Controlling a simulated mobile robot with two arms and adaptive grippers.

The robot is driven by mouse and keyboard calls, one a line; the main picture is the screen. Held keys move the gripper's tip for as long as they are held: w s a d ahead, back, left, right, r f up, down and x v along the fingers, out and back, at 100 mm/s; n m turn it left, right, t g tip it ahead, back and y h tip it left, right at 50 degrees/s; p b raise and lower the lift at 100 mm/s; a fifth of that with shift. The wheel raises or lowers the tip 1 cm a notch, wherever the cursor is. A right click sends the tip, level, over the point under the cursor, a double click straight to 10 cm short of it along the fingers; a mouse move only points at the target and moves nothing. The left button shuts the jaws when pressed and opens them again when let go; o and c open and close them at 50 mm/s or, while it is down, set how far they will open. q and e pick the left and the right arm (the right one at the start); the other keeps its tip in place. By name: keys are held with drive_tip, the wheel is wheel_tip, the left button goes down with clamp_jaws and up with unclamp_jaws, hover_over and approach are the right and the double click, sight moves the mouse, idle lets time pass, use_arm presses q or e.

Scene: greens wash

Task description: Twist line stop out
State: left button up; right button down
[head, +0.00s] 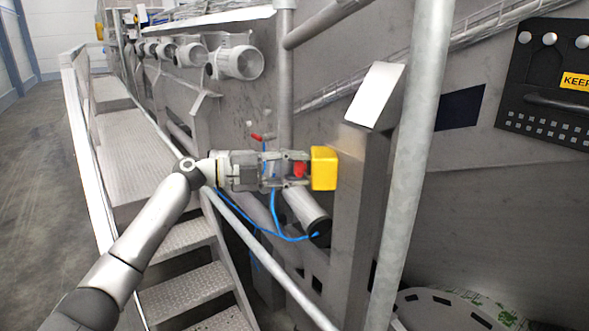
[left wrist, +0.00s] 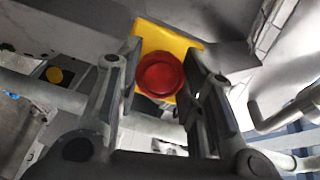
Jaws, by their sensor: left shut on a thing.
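The line stop is a red round button (left wrist: 161,75) on a yellow box (head: 324,168). In the head view the box is fixed at the side of a grey metal post, and only a bit of the red button (head: 299,170) shows between my fingers. My left gripper (head: 296,170) reaches it from the left. In the left wrist view the two fingers stand on either side of the red button, with the yellow box (left wrist: 172,40) behind it. My left gripper is shut on the button. My right gripper is in neither view.
A grey vertical pipe (head: 414,165) stands right of the box. Metal steps (head: 185,290) and a walkway with a railing lie to the left. A blue cable (head: 274,213) hangs below my gripper. A row of motors (head: 236,62) lines the machine behind.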

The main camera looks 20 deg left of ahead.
use_arm(q)
drive_tip(key=m+b, duration=0.2)
drive_tip(key=b, duration=0.2)
drive_tip(key=f+m+h+b, duration=0.1)
drive_tip(key=m+b, duration=0.2)
drive_tip(key=b, duration=0.1)
drive_tip(key=shift+m+b, duration=0.3)
drive_tip(key=shift+b, duration=0.05)
drive_tip(key=shift+r+m+h+b, duration=0.2)
drive_tip(key=shift+m+h+b, duration=0.1)
drive_tip(key=shift+m+b, duration=0.85)
drive_tip(key=o, duration=1)
drive_tip(key=shift+d+r, duration=0.1)
drive_tip(key=v, duration=1.2)
